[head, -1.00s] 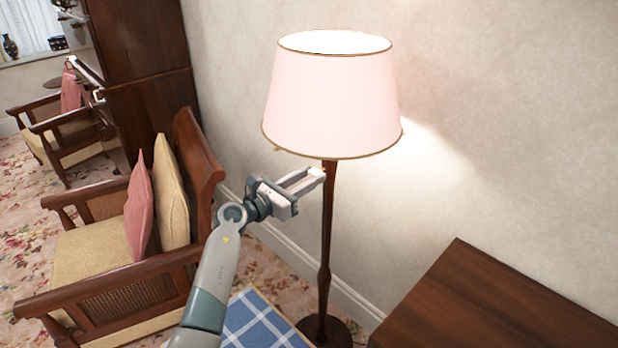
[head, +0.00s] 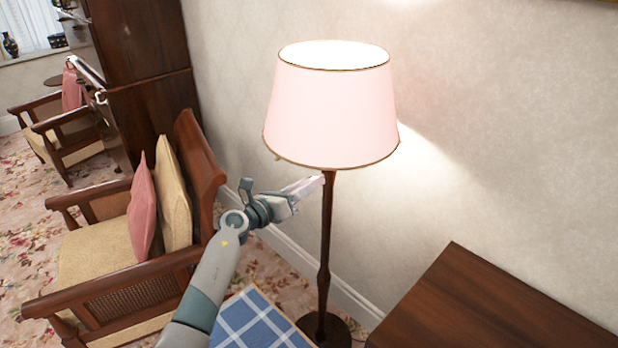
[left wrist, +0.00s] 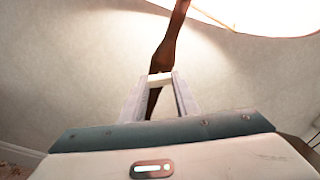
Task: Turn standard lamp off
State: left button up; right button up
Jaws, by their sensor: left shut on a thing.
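The standard lamp has a pale pink shade (head: 333,115) with dark trim, and it glows brightly at the top. Its dark wooden pole (head: 326,240) stands upright on a round base. My left gripper (head: 321,180) is at the upper pole, just below the shade, and is shut on the lamp. In the left wrist view its fingertips (left wrist: 161,77) meet the pole (left wrist: 170,45), with a small pale piece between them. I cannot tell what that piece is. The lit shade (left wrist: 270,12) fills the top right there. My right gripper is not in view.
A wooden armchair (head: 95,300) with pink and cream cushions stands left of my left arm. A blue checked surface (head: 255,322) lies below the arm. A dark wooden tabletop (head: 490,305) is at the lower right. The pale wall (head: 500,120) is close behind the lamp.

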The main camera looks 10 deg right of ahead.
pick_arm(q)
jog(key=shift+f+n+p, duration=0.1)
jog(key=shift+n+p, duration=3.65)
jog(key=shift+n, duration=2.65)
jog(key=o, duration=1)
jog(key=shift+o, duration=0.2)
jog(key=shift+a, duration=0.1)
